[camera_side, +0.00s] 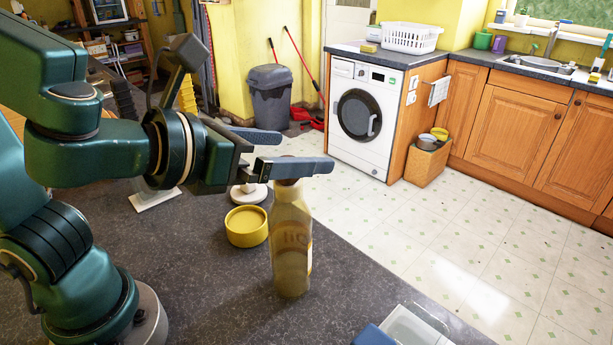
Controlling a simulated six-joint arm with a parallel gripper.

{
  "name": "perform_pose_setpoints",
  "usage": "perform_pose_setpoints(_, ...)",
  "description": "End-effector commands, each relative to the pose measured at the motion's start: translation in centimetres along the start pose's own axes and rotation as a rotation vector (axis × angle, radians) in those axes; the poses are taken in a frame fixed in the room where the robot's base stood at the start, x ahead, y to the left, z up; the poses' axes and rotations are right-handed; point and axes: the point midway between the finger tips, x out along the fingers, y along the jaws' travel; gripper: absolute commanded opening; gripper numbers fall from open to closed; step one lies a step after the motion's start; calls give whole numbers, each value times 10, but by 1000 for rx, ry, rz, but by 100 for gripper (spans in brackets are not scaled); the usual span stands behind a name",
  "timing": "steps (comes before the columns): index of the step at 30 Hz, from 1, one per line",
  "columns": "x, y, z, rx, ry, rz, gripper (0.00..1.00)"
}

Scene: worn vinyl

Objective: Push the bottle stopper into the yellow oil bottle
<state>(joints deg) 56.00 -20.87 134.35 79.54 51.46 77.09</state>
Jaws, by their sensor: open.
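The yellow oil bottle (291,245) stands upright on the dark worktop, right of centre on it. My gripper (307,151) is level above the bottle, its fingers pointing right and spread apart. The near finger crosses in front of the bottle's top and hides part of it. A small brownish piece (289,182) shows just under that finger at the bottle's mouth, and a pale patch shows just above the finger. I cannot tell which of these is the stopper, or how deep it sits.
A round yellow tub (246,226) stands left of the bottle, with a white round-based object (249,193) behind it. A white plate-like stand (155,196) is farther left. A clear tray (412,327) and a blue object (373,336) lie at the front right. The worktop's right edge runs close to the bottle.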

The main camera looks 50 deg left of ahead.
Motion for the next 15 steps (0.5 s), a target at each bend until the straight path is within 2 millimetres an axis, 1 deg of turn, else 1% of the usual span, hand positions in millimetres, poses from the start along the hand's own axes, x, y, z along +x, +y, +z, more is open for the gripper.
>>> perform_pose_setpoints(15,-6,0,14,-3,0,1,100)
